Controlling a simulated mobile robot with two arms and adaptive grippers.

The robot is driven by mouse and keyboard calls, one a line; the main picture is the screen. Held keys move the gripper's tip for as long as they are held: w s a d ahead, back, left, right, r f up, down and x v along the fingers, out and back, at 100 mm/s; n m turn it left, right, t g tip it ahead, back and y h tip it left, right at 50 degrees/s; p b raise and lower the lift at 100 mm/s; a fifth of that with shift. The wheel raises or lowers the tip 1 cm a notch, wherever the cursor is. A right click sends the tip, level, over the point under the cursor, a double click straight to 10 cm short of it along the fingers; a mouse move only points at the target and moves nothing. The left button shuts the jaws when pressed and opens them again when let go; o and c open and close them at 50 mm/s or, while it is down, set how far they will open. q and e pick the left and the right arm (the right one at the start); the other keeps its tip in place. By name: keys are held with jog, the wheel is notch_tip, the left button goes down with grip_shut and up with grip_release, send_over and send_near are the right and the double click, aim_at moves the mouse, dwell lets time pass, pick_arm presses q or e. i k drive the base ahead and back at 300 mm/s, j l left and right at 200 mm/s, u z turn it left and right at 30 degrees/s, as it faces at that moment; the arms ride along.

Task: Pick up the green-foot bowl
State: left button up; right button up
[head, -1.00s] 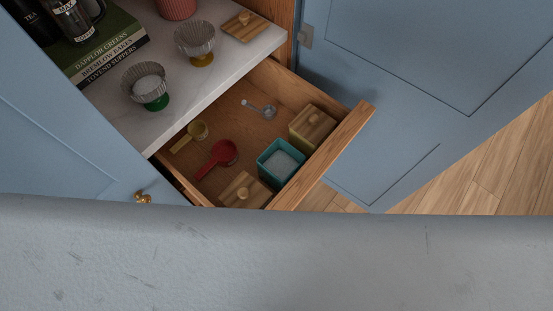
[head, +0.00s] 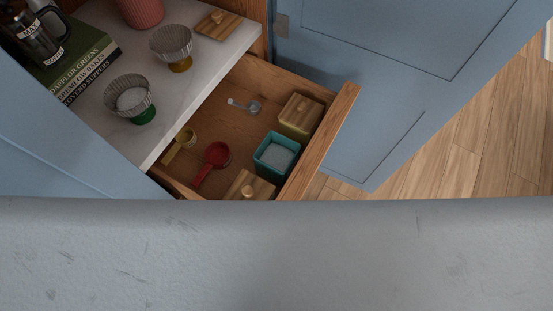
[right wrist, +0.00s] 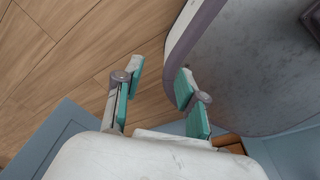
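The green-foot bowl (head: 129,96) is a ribbed glass bowl on a green foot, with pale contents inside. It stands upright on the marble shelf (head: 196,91), near the shelf's front left. A similar bowl with an amber foot (head: 172,46) stands behind it to the right. My right gripper (right wrist: 160,79) shows in the right wrist view with its two fingers apart and nothing between them, above wood flooring and beside a grey surface. Neither gripper shows in the head view, and the bowl does not show in the right wrist view.
An open drawer (head: 240,79) below the shelf holds a teal container (head: 277,154), a red scoop (head: 213,160), a yellow scoop (head: 181,144) and lidded boxes. Books (head: 75,66) and a dark jug (head: 33,42) stand left. A blue door (head: 370,60) is open at right.

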aim_at(129, 96)
jog(key=j+u, duration=0.1)
jog(key=u, duration=0.4)
jog(key=j+u, duration=0.1)
jog(key=u, duration=0.4)
jog(key=k+l+u, duration=0.25)
jog(key=k+l, duration=0.35)
